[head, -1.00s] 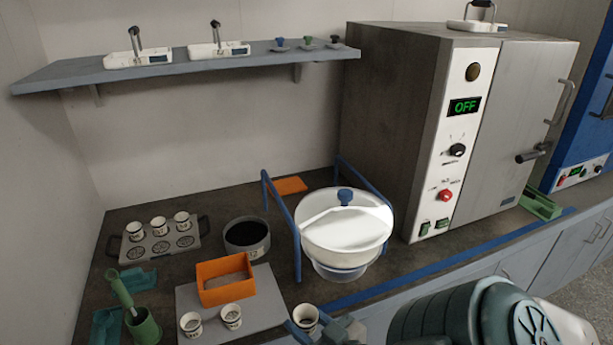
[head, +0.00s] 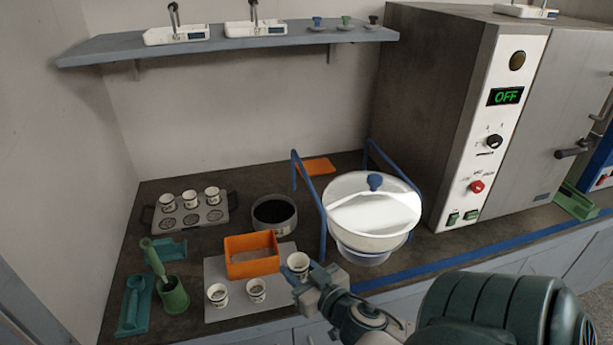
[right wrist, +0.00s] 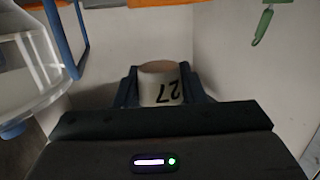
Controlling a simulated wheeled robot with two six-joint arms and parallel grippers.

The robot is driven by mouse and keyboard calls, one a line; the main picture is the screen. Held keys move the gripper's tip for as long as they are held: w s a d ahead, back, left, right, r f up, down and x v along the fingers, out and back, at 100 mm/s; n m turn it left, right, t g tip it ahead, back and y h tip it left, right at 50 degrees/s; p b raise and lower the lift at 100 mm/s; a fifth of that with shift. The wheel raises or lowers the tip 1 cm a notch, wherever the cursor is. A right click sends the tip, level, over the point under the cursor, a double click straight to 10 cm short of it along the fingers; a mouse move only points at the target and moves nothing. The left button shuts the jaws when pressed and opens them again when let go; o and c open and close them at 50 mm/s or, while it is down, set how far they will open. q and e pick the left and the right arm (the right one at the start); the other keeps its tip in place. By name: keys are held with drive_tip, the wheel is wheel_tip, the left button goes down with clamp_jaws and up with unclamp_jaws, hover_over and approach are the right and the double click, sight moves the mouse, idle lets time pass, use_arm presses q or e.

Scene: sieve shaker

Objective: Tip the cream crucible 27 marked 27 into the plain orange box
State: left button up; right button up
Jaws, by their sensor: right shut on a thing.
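The cream crucible 27 (head: 298,264) is in my right gripper (head: 303,274), close to the right end of the orange box. In the right wrist view the crucible (right wrist: 160,84) shows the number 27 upside down, between the two fingers of my right gripper (right wrist: 163,92). The orange box (head: 252,266) is open-topped and has no marking that I can see. It stands on a grey board (head: 218,276). Whether the crucible is over the board or touches it, I cannot tell. My left gripper is not in view.
Two more cream crucibles (head: 217,294) (head: 256,290) stand on the board in front of the box. A dark round pan (head: 274,213) is behind. A white lidded bowl (head: 372,235) with blue rails stands right. A rack (head: 190,220) with several cups, and a green pot (head: 174,297), are left.

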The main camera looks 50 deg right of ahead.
drive_tip(key=w+d+f+n+g+h+p, duration=0.2)
drive_tip(key=w+n+g+h+p, duration=0.4)
drive_tip(key=w+n+p, duration=0.5)
drive_tip(key=w+d+n+h, duration=0.1)
drive_tip(key=w+n+h, duration=0.1)
drive_tip(key=w+n, duration=0.2)
drive_tip(key=shift+w+p, duration=0.4)
drive_tip(key=shift+w, duration=0.75)
idle(0.9)
